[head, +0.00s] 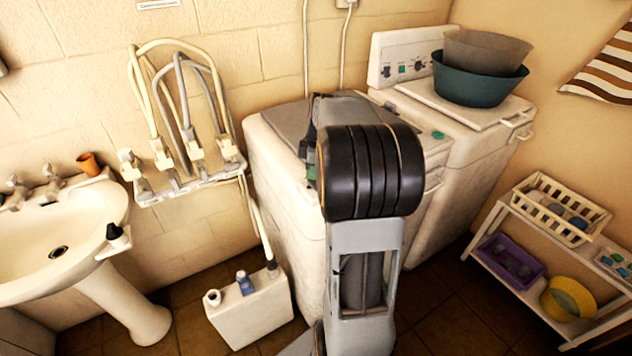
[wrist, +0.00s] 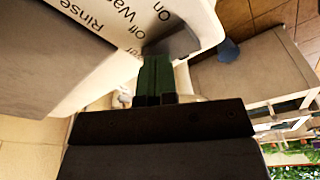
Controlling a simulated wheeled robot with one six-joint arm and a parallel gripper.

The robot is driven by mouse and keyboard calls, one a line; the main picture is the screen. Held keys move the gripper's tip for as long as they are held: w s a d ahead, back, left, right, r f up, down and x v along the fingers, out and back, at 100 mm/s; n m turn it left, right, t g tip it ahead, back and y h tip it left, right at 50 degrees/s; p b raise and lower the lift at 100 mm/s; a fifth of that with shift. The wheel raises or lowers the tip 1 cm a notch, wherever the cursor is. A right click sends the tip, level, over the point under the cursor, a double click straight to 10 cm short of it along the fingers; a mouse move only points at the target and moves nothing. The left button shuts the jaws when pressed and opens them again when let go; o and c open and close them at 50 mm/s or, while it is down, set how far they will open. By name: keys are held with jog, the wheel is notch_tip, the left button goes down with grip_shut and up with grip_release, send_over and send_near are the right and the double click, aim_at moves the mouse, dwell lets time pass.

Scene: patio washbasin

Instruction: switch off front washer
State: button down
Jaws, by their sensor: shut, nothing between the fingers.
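The front washer (head: 275,165) is the white machine in the middle of the head view, with a grey lid. My arm covers much of it. In the wrist view its white panel (wrist: 105,20) shows the printed words "Rinse", "Wash", "Off" and "On". My gripper (wrist: 154,65) is shut and empty, its green fingers close together at the panel's edge beside the lettering. A dark grey patch lies just past the fingertips; I cannot tell if it is a switch or a shadow, nor whether the fingers touch it. The gripper's tips are hidden behind my arm in the head view.
A second washer (head: 465,130) stands behind right, with bowls (head: 480,80) on top. A sink (head: 60,240) and a tap rack with hoses (head: 190,185) are at left. A white jug (head: 250,310) stands on the floor. A low shelf (head: 515,285) is at right.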

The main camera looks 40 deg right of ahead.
jog(key=shift+r+p, duration=2.8)
jog(key=shift+r, duration=0.65)
